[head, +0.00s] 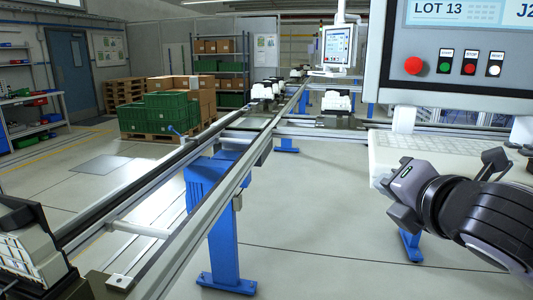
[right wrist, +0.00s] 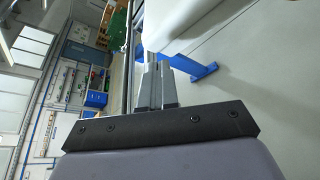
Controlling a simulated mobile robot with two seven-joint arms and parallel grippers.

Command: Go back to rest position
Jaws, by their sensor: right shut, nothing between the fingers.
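My right gripper (head: 397,203) is in front of the operator panel, below its buttons and near the white keyboard shelf (head: 425,148). In the right wrist view its two grey fingers (right wrist: 156,86) are together, with nothing between them. My right arm comes in from the right edge of the head view. My left gripper is not in view.
The operator panel (head: 455,103) stands close at the right, with a red stop knob and several buttons. A conveyor line (head: 212,182) on blue legs runs from the lower left to the back. Green crates (head: 172,112) stand on a pallet behind. Open floor lies between conveyor and panel.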

